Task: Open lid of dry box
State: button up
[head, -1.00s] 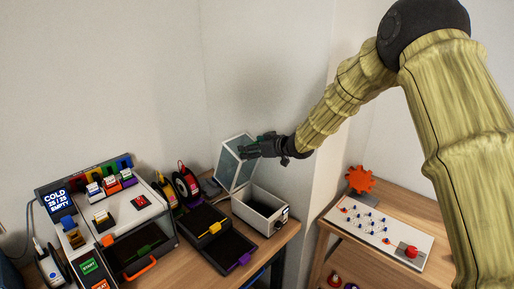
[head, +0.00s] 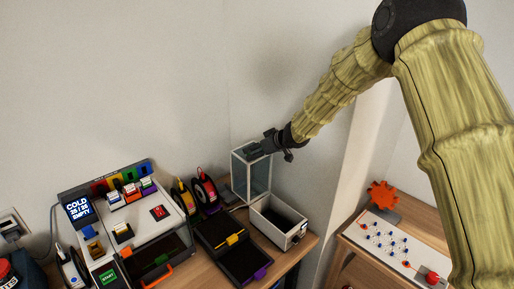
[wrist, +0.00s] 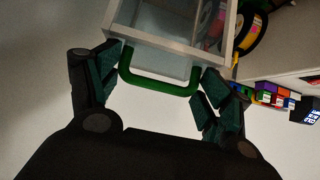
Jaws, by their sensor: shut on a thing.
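The dry box (head: 268,222) is a white, open-topped bin with a dark inside, at the right end of the wooden desk. Its clear lid (head: 241,184) with a pale frame stands roughly upright at the back edge of the box. My gripper (head: 262,149) is at the lid's top. The lid's frame (wrist: 170,40) reaches away beyond the handle.
Two spools (head: 204,190) stand left of the lid. Black trays (head: 243,262) lie left of the box, and a printer-like machine (head: 140,215) is farther left. A side table with a pegboard (head: 385,240) and orange gear (head: 382,195) is at right. The wall is close behind the lid.

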jog(key=shift+w+d+r, duration=0.15)
jog(key=shift+w+r, duration=0.05)
jog(key=o, duration=1.1)
jog(key=shift+o, duration=0.5)
jog(key=shift+d+f, duration=0.1)
jog(key=shift+f, duration=0.05)
jog(key=shift+s, duration=0.15)
jog(key=v, duration=1.2)
jog(key=shift+f, duration=0.1)
